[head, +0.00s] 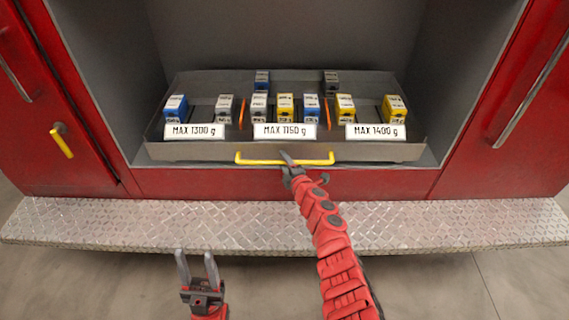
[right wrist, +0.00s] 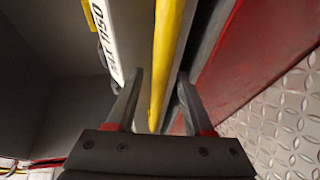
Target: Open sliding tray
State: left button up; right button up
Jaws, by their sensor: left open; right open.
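The grey sliding tray (head: 390,152) sits inside the red compartment, holding several small blue, yellow and grey boxes. A yellow bar handle (head: 258,162) runs along the tray's front. My right gripper (head: 291,165) is at the handle, right of its middle. In the right wrist view the yellow handle (right wrist: 165,60) runs between the two open fingers (right wrist: 160,100); they stand apart on either side of it. My left gripper (head: 197,262) is open and empty, low in front of the diamond-plate step.
White labels (head: 285,131) reading MAX 1300 g, 1150 g and 1400 g front the tray. Orange dividers (head: 327,112) separate its sections. A diamond-plate step (head: 130,222) crosses below. Red doors flank the opening; the left one has a yellow latch (head: 62,143).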

grip_shut()
dwell(1.4)
